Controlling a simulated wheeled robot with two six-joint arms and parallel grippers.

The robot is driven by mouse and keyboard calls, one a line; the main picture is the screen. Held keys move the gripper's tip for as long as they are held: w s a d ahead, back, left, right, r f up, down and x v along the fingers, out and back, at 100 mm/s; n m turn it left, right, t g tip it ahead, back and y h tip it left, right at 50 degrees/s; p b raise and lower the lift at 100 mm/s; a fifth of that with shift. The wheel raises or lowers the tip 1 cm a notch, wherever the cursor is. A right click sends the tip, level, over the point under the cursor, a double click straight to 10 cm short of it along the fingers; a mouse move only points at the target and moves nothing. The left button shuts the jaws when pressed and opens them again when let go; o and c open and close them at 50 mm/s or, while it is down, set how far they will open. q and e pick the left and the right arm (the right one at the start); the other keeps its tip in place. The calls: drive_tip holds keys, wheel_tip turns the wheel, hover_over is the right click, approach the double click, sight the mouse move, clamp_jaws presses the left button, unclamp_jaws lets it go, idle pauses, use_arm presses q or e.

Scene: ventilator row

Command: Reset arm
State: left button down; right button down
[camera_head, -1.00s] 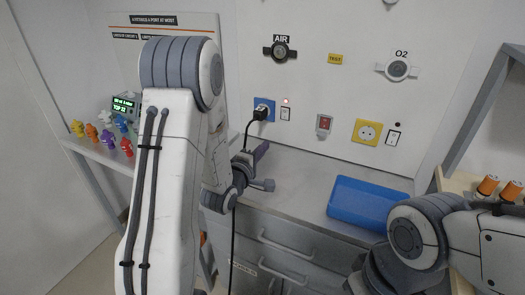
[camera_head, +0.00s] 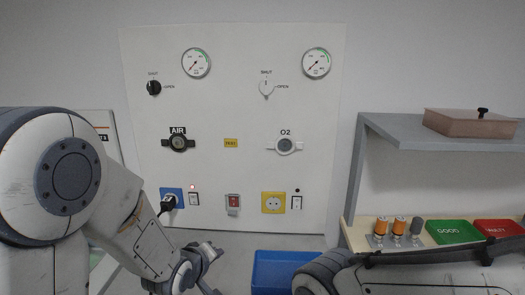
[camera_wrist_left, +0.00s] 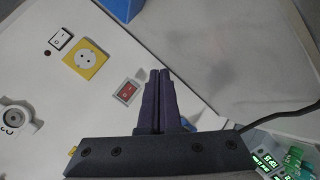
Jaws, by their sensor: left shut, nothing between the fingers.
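My left arm comes in from the left in the head view, with its forearm slanting down to the left gripper (camera_head: 205,262) just in front of the wall panel, low in the picture. In the left wrist view its dark purple fingers (camera_wrist_left: 160,80) lie together, shut and empty. They point along the panel face near the red rocker switch (camera_wrist_left: 127,91), and I cannot tell the gap to it. My right arm (camera_head: 400,278) lies across the lower right of the head view; its gripper is not visible.
The wall panel (camera_head: 231,100) carries gauges, knobs, AIR and O2 ports and sockets. A black plug (camera_head: 167,204) with a cable sits in the blue socket. A blue tray (camera_head: 277,272) stands below. At the right are a shelf (camera_head: 400,133), orange-topped cylinders and green and red trays.

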use_arm(q)
drive_tip(key=s+d+r+m+g+p, duration=0.1)
drive_tip(key=s+d+r+m+g, duration=0.1)
drive_tip(key=s+m, duration=0.3)
drive_tip(key=s+d+r+m+g+p, duration=0.2)
drive_tip(key=s+m+g, duration=0.3)
drive_tip(key=s, duration=0.9)
drive_tip(key=s+d+r+m+g+y+p, duration=0.1)
drive_tip(key=s+d+r+m+g, duration=0.2)
drive_tip(key=s, duration=0.7)
drive_tip(key=shift+d+r+m+g+p, duration=0.2)
drive_tip(key=shift+r+m+g+p, duration=0.15)
drive_tip(key=shift+m, duration=0.85)
